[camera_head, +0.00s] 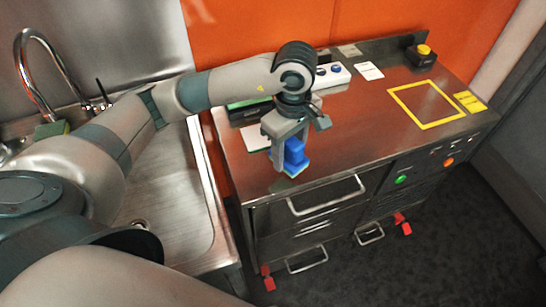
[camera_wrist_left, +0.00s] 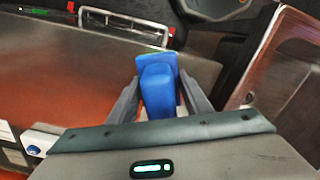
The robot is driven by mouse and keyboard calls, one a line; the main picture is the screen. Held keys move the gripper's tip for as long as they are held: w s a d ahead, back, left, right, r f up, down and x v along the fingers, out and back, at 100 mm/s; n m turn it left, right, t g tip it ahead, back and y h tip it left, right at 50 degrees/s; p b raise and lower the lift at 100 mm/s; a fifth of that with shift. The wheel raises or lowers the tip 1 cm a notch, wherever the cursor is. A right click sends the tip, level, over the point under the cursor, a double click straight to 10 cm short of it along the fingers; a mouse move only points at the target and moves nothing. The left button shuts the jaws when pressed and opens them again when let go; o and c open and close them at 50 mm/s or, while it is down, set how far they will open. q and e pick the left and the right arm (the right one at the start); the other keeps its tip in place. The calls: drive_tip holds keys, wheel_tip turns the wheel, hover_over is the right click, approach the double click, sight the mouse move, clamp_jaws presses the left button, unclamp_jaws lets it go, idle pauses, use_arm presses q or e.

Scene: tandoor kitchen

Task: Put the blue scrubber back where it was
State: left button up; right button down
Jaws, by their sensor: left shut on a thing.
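The blue scrubber (camera_head: 294,153) is between the fingers of my left gripper (camera_head: 289,160), low over the left front part of the steel counter (camera_head: 350,125). Its base shows a thin yellow-green edge. I cannot tell whether the base touches the counter. In the left wrist view the scrubber (camera_wrist_left: 158,85) sits between the two fingers of my left gripper (camera_wrist_left: 160,100), which is shut on it. My right gripper is not in view.
A steel sink (camera_head: 165,200) lies left of the counter, with a green sponge (camera_head: 51,130) by its tap. A yellow square outline (camera_head: 426,104), a yellow-topped button box (camera_head: 421,54) and a white box with blue knobs (camera_head: 331,76) are on the counter. The counter's middle is clear.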

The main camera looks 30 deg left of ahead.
use_arm(q)
drive_tip(key=p, duration=0.1)
hover_over(273, 170)
wheel_tip(273, 170, down, 3)
drive_tip(key=shift+r, duration=0.15)
drive_tip(key=shift+s+f+p, duration=0.1)
drive_tip(key=shift+f+p, duration=0.95)
drive_tip(key=shift+f, duration=0.9)
